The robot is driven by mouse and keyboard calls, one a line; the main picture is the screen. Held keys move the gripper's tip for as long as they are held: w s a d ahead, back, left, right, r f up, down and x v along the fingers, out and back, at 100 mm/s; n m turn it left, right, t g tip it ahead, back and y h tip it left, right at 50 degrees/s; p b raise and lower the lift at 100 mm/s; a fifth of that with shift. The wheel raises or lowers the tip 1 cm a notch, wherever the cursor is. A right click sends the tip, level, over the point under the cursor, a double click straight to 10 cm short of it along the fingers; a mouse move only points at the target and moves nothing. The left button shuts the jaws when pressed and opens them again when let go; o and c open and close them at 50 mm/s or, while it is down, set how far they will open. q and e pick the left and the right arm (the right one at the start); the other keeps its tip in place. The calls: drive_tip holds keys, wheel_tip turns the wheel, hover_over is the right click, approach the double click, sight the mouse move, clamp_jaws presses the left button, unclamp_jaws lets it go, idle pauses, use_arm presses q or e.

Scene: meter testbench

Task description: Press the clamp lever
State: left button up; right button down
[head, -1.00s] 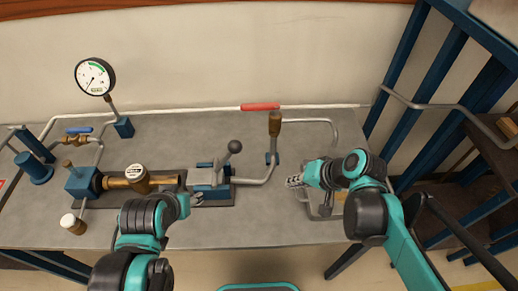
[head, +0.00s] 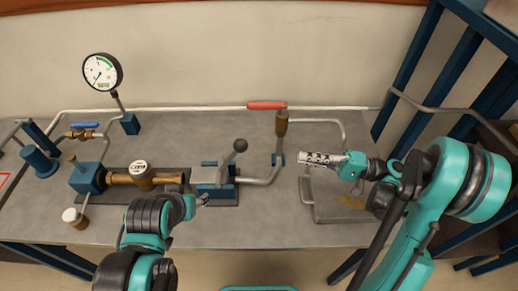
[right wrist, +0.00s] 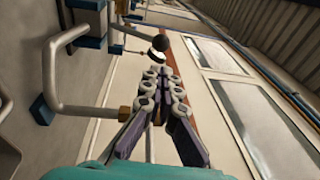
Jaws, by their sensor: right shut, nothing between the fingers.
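The clamp lever is a short rod with a dark ball knob (head: 240,145), rising from the grey and blue clamp block (head: 212,174) in the middle of the bench. The ball also shows in the right wrist view (right wrist: 158,43), beyond my fingertips. My right gripper (head: 303,157) is shut and empty, pointing left, to the right of the lever and apart from it. Its fingers also show in the right wrist view (right wrist: 157,85). My left gripper (head: 203,199) is low in front of the clamp block; its fingers are too small to read.
A red-handled valve (head: 267,105) on a brown post stands between the lever and my right gripper. A brass meter (head: 142,172) lies left of the clamp. A pressure gauge (head: 102,71) stands at the back left. A grey tray (head: 320,218) lies at the right. Blue rack posts (head: 405,75) rise at the right.

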sight(244, 144)
drive_tip(key=shift+s+d, duration=0.1)
drive_tip(key=shift+d, duration=0.05)
drive_tip(key=w+a+r+b, duration=0.1)
drive_tip(key=w+a+b, duration=0.1)
drive_tip(key=a, duration=1.2)
drive_tip(key=shift+r, duration=0.4)
drive_tip(key=shift+r, duration=0.1)
drive_tip(key=shift+a+r+h+p, duration=0.6)
drive_tip(key=shift+a+r+p, duration=0.25)
drive_tip(key=shift+p, duration=0.65)
drive_tip(key=a+r+n+g+h+p, duration=0.1)
drive_tip(key=a+r+h+p, duration=0.1)
drive_tip(key=a+h+p, duration=0.7)
drive_tip(key=a+p, duration=0.3)
drive_tip(key=a, duration=0.3)
drive_tip(key=shift+a+r+p, duration=0.15)
drive_tip(key=shift+r+p, duration=0.1)
drive_tip(key=shift+p, duration=0.05)
